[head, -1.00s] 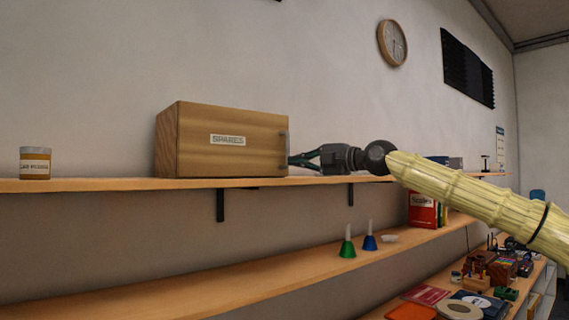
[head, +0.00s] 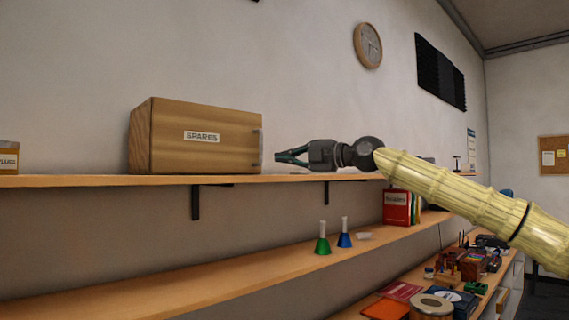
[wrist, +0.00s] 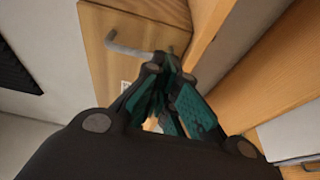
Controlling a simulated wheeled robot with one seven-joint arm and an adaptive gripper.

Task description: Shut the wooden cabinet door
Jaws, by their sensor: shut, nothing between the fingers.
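The wooden cabinet (head: 150,135) stands on the upper shelf. Its front door (head: 215,150) carries a SPARES label and looks flush with the box, with no gap visible in the head view. The grey bar handle (head: 258,148) is at the door's right edge; it also shows in the wrist view (wrist: 130,46). My gripper (head: 277,156) is just right of the handle, with a small gap between them in the picture. Its fingers (wrist: 163,62) are closed together and empty. The inside of the cabinet is hidden.
Open air lies before the cabinet.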

